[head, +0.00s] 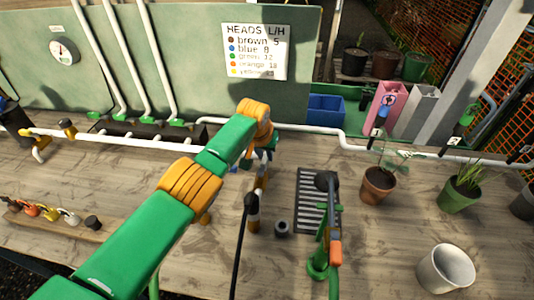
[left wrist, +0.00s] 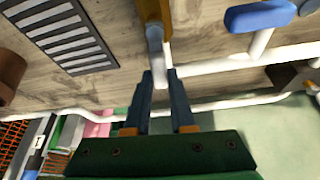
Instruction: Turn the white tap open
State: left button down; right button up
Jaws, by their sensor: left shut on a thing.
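My left gripper (left wrist: 160,80) points down at the white pipe behind the bench. Its two dark fingers are closed around a pale, whitish piece (left wrist: 156,50), which looks like the handle of the white tap. A brown-orange part shows just beyond this piece, and I cannot tell whether the two are joined. In the head view my left wrist hides most of the tap and fingertips. A blue tap handle (left wrist: 262,15) sits on a white stub to one side, apart from the fingers. My right gripper is not in view.
The white pipe (head: 310,129) runs along the back of the bench. A black and orange upright tool (head: 253,212) with a black hose stands close by. A slotted grate (head: 309,200), a green stand (head: 317,266), plant pots (head: 378,185) and a white pot (head: 446,268) stand to the right.

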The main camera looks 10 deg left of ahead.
aim_at(263, 159)
pick_arm(q)
jog(key=shift+w+a+r+n+y, duration=0.1)
jog(key=shift+a+n+y, duration=0.2)
jog(key=shift+n, duration=0.4)
jog(key=c, duration=0.8)
grip_release()
jog(key=shift+o, duration=0.2)
jog(key=p+v, duration=0.3)
jog(key=p, duration=0.2)
jog(key=shift+r, duration=0.2)
jog(key=shift+v, duration=1.8)
